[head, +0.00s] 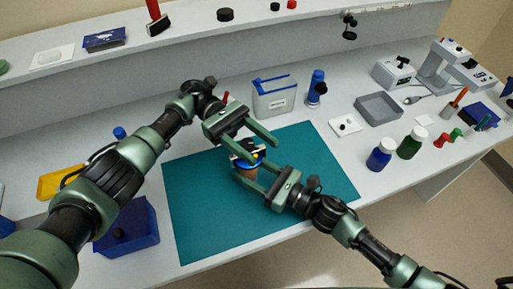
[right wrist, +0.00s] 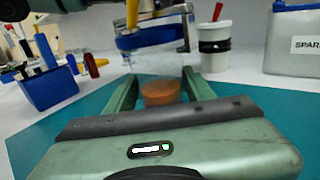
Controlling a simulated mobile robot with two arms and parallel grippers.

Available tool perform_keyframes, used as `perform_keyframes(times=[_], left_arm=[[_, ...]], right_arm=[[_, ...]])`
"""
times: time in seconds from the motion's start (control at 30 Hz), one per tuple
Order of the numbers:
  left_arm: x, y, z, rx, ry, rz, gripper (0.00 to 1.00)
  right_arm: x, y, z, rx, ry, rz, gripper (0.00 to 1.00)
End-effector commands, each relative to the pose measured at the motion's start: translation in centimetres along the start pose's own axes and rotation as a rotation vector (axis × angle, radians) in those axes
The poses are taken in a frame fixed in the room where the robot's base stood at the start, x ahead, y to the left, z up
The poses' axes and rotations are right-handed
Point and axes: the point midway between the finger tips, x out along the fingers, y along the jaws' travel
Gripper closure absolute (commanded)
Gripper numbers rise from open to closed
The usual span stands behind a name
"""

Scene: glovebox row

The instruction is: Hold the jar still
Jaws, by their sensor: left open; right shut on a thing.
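A brown jar (head: 247,173) is between the fingers of my right gripper (head: 253,173), which is shut on it over the teal mat (head: 205,215). In the right wrist view the jar's round brown top (right wrist: 161,92) shows between the fingertips. A blue piece with a yellow part (head: 251,157) appears at or just above the jar in the head view; the right wrist view shows a blue and clear piece (right wrist: 150,38) beyond the jar. I cannot tell whether it touches the jar. My left gripper (head: 256,143) is open, with its fingers near the blue piece.
A white box with a blue lid (head: 275,98) and a blue bottle (head: 316,88) stand behind the mat. A blue bin (head: 128,228) is at left. The mat's front left is bare.

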Motion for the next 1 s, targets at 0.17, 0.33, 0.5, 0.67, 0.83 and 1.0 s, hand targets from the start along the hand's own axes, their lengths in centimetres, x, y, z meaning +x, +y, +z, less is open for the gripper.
perform_keyframes(times=[0.17, 0.33, 0.5, 0.67, 0.83, 1.0], left_arm=[[-0.1, -0.1, 3.5, 0.004, 0.002, 0.0, 0.48], [0.0, 0.0, 6.5, 0.001, 0.001, 0.001, 0.48], [-0.1, 0.0, 8.1, 0.0, 0.0, 0.002, 0.48], [-0.1, 0.0, 8.5, -0.002, 0.0, 0.002, 0.48], [-0.1, 0.0, 8.4, -0.002, 0.0, 0.002, 0.48], [0.5, 0.1, 9.0, -0.034, 0.092, -0.024, 0.48]], right_arm=[[0.0, -0.1, 0.1, -0.001, -0.001, -0.001, 1.0], [0.0, -0.1, 0.1, -0.001, -0.001, -0.001, 1.0], [0.0, -0.1, 0.1, -0.001, -0.001, -0.001, 1.0], [0.0, -0.1, 0.1, -0.001, -0.001, -0.001, 1.0], [0.0, -0.1, 0.1, -0.001, 0.0, -0.001, 1.0], [0.0, -0.1, 0.1, -0.001, 0.0, -0.001, 1.0]])
